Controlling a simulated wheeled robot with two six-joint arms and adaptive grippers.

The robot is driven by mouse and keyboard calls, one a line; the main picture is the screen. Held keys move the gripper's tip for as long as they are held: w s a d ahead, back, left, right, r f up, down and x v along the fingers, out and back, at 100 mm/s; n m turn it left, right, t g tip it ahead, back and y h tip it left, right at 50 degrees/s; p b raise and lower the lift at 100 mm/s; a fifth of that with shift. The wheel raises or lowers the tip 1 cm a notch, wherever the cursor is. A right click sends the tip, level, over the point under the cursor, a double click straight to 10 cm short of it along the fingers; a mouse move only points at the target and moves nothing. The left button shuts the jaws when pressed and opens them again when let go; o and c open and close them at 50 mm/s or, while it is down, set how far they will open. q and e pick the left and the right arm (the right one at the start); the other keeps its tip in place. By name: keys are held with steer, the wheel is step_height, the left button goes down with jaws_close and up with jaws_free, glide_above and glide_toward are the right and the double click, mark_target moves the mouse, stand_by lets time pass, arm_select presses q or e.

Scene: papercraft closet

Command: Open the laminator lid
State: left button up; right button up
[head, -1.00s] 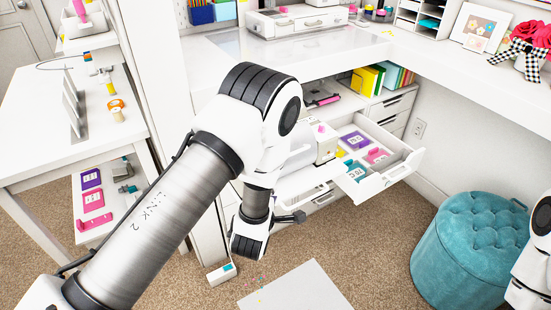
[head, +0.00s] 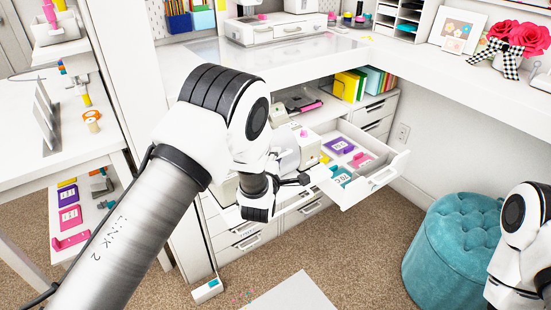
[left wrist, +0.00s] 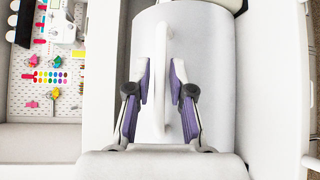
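A white machine with a rounded cover, apparently the laminator, stands beside the open drawer in the head view (head: 285,150), partly hidden by my left arm. In the left wrist view its smooth curved lid (left wrist: 215,70) fills the middle and looks closed. A thin white loop handle (left wrist: 161,70) rises from the lid. My left gripper (left wrist: 161,85) is open, with a purple-padded finger on each side of the handle; whether they touch it is unclear. In the head view, my left gripper (head: 298,180) is by the machine, seen small. My right gripper is out of view.
An open drawer (head: 383,178) with purple, pink and teal items juts out to the right. A teal tufted stool (head: 450,250) stands on the carpet at right. The white desktop (head: 400,65) overhangs the machine's shelf. A white side table (head: 95,150) is at left.

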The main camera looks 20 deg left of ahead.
arm_select(q)
jaws_close()
steer(key=shift+r, duration=0.1)
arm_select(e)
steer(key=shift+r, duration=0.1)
